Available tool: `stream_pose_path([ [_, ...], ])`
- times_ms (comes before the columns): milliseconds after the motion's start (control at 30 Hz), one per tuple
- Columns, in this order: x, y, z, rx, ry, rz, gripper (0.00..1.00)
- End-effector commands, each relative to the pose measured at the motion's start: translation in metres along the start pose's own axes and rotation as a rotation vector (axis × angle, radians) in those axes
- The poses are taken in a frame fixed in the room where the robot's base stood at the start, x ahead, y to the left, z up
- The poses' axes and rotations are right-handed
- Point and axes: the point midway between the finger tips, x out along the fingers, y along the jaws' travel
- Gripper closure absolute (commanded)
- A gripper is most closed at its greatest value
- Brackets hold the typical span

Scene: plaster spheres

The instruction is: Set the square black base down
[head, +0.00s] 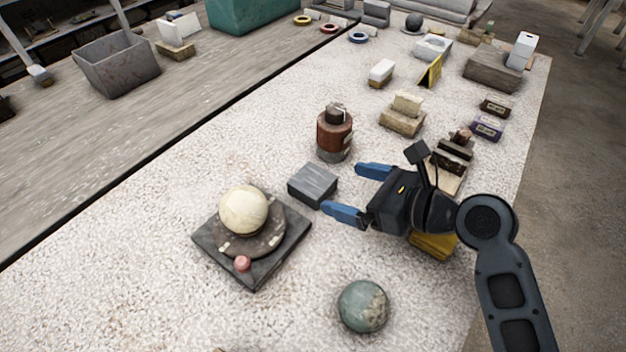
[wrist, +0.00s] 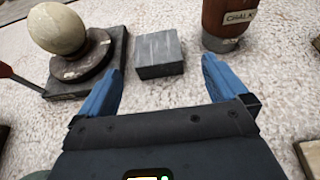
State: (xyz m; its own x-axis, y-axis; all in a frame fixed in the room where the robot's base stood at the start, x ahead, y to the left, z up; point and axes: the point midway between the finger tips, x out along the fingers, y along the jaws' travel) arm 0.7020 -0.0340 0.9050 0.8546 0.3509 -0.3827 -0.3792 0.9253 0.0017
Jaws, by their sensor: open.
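A small dark grey square block (head: 312,186) lies flat on the pale rough tabletop. A larger square black slab (head: 258,274) lies left of it, bearing a round brown disc (head: 270,240) and a cream sphere (head: 243,210). My gripper (head: 342,188) is open and empty, its blue fingers pointing at the small block. In the wrist view the small block (wrist: 158,55) lies just beyond the fingertips, centred between them, seemingly apart from both. The slab (wrist: 122,50) shows at upper left there, with the sphere (wrist: 58,28) on its disc.
A brown chalk jar (head: 334,136) stands behind the small block. A mottled green sphere (head: 363,306) lies at the front. A yellow thing (head: 434,247) lies under my gripper. The tabletop left of the slab is clear.

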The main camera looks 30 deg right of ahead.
Motion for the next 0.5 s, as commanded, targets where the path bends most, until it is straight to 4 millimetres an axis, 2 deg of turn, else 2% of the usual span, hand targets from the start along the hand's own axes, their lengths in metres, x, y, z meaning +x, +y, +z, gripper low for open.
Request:
stream_pose_path([
  [267,0.028,0.002,0.002,0.000,-0.001,0.002,0.00],
  [500,0.062,0.005,0.003,-0.001,-0.001,0.002,0.00],
])
